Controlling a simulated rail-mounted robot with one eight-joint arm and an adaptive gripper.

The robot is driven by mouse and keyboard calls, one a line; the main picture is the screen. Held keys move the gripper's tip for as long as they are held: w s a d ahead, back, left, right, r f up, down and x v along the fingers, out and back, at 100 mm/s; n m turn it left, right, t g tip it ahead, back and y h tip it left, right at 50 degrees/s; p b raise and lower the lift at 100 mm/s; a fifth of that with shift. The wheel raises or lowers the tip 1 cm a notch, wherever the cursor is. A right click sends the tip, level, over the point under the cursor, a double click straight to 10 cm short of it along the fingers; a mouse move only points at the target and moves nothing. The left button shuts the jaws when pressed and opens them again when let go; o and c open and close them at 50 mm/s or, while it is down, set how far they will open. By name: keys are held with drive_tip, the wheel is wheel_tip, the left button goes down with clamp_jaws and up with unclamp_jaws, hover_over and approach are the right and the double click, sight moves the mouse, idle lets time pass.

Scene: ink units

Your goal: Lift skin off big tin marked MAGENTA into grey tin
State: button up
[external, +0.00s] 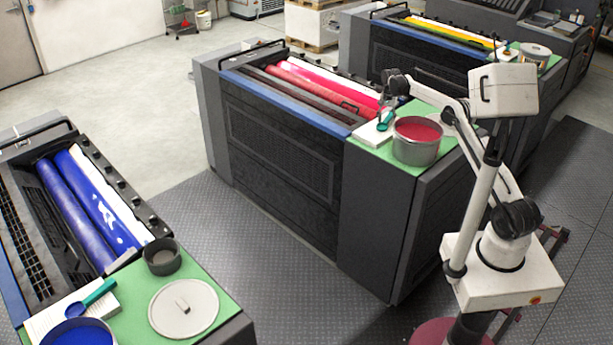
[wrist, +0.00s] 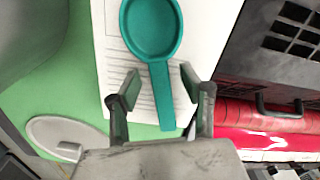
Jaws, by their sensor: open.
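The big grey tin (external: 417,152) of magenta-red ink stands open on the green mat of the middle press; no marking is readable. A teal ladle (external: 386,118) lies on white paper to its left. In the wrist view the ladle (wrist: 150,28) has its bowl at the top and its handle running down between my fingers. My gripper (wrist: 160,84) is open, one finger on each side of the handle, with gaps showing. In the external view my gripper (external: 390,104) is small and dark above the ladle. I cannot make out a small grey tin on this press.
A grey lid (wrist: 50,134) lies on the green mat at lower left in the wrist view. Red rollers (wrist: 260,118) are at right. A yellow-ink press (external: 425,60) stands behind.

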sight(384, 121)
drive_tip(key=shift+f, duration=0.3)
drive_tip(key=shift+c, duration=0.5)
clamp_jaws()
drive_tip(key=shift+r, duration=0.1)
drive_tip(key=shift+r, duration=0.4)
drive_tip(key=r, duration=0.1)
drive_tip(key=a+r+b, duration=0.1)
drive_tip(key=r, duration=0.1)
drive_tip(key=shift+s+r, duration=0.2)
drive_tip(key=shift+r, duration=0.1)
drive_tip(key=s+a+r+b, duration=0.1)
drive_tip(key=s+a+r, duration=0.2)
drive_tip(key=a+r, duration=0.3)
drive_tip(key=a, duration=0.4)
drive_tip(key=shift+r, duration=0.25)
